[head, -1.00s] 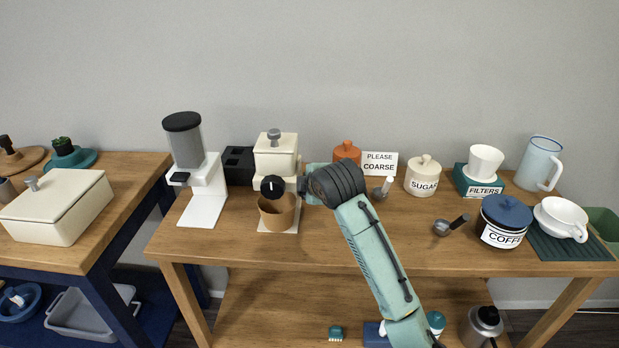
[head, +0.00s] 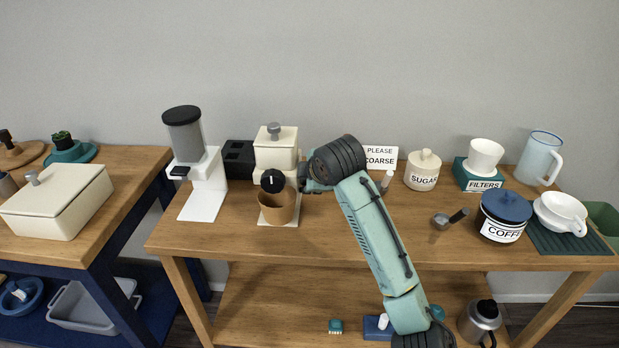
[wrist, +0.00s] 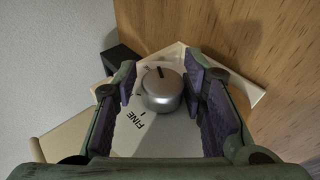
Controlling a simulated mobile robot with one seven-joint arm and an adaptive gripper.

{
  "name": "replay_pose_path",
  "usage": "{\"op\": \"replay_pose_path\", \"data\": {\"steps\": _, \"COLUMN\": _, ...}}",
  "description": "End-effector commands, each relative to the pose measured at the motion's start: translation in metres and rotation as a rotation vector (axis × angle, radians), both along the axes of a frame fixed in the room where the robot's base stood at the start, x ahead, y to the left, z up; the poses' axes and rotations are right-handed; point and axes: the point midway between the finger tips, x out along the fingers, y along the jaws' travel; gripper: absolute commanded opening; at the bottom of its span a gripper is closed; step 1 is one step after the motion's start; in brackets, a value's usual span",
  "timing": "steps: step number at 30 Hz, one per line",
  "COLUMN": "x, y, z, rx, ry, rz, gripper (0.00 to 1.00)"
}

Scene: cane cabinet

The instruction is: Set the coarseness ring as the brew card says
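The brew card (head: 381,157) stands at the back of the table in the head view. The cream grinder (head: 276,151) stands left of my gripper (head: 304,181). In the wrist view, a round silver knob (wrist: 162,92) with a dark pointer line sits on a pale face marked "FINE" (wrist: 136,120). The pointer is turned away from that word. My gripper (wrist: 160,88) is open, its pads on either side of the knob with small gaps. No "COARSE" mark shows there.
A white machine (head: 205,180) with a grey hopper is farther left. The sugar jar (head: 422,171) and coffee jar (head: 504,216) stand right of my arm. The front middle of the table is clear.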

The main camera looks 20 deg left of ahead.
Motion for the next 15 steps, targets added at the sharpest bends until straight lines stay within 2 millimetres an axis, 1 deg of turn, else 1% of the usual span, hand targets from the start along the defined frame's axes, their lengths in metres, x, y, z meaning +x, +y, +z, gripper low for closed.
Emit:
{"op": "replay_pose_path", "data": {"steps": 1, "x": -0.0002, "y": 0.0, "z": -0.0003, "rx": 0.0, "ry": 0.001, "rz": 0.0, "gripper": 0.44}}
{"op": "replay_pose_path", "data": {"steps": 4, "x": -0.0004, "y": 0.0001, "z": -0.0007, "rx": -0.002, "ry": 0.001, "rz": 0.001, "gripper": 0.5}}
{"op": "replay_pose_path", "data": {"steps": 12, "x": -0.0009, "y": 0.0002, "z": -0.0009, "rx": -0.002, "ry": 0.002, "rz": 0.001, "gripper": 0.51}}
{"op": "replay_pose_path", "data": {"steps": 15, "x": -0.003, "y": -0.0017, "z": 0.002, "rx": -0.002, "ry": 0.001, "rz": 0.002, "gripper": 0.51}}
